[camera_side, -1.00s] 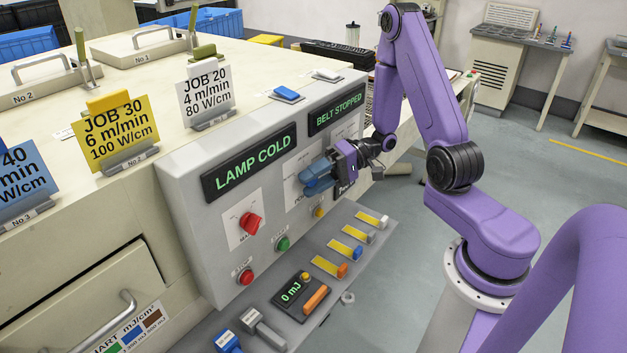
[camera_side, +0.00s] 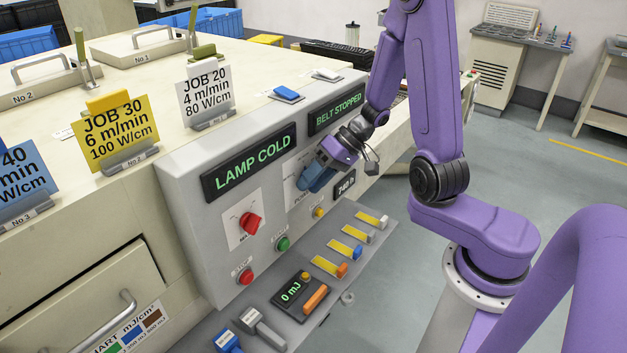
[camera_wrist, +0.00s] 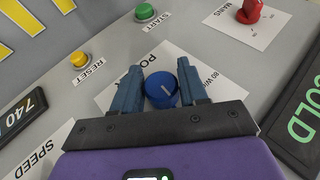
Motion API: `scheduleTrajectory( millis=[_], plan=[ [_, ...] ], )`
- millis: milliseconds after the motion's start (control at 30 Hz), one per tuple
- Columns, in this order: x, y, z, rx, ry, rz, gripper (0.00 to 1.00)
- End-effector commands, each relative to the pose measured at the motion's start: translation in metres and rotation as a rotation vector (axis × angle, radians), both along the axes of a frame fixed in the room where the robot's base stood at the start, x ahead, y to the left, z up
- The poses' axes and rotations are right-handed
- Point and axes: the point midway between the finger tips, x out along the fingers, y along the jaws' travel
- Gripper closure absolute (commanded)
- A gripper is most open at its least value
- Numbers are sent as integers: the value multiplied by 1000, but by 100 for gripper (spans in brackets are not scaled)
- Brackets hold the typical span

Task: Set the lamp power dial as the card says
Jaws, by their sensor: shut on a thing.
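The lamp power dial is a blue round knob (camera_wrist: 162,88) with a pale pointer line, on a white plate marked "PO…" and "80 W…" in the wrist view. My gripper (camera_wrist: 163,82) has its two blue-grey fingers on either side of the knob, shut on it. In the side view my gripper (camera_side: 312,182) is against the panel and hides the knob. Three job cards stand on the cabinet: white JOB 20, 80 W/cm (camera_side: 205,95); yellow JOB 30, 100 W/cm (camera_side: 115,132); and blue JOB 40 (camera_side: 22,185), partly cut off.
The displays read LAMP COLD (camera_side: 250,165) and BELT STOPPED (camera_side: 338,114). A red mains knob (camera_side: 250,222), green start button (camera_side: 282,243), red stop button (camera_side: 245,277) and yellow reset button (camera_side: 319,212) are close by. A lower ledge (camera_side: 335,285) holds several coloured parts.

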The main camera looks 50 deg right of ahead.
Motion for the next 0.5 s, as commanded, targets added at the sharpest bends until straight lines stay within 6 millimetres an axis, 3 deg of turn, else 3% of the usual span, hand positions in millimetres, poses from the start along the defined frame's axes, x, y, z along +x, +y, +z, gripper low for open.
scheduleTrajectory(
  millis=[500],
  plan=[
    [2,0,1,-116,-3,-2,88]
  ],
)
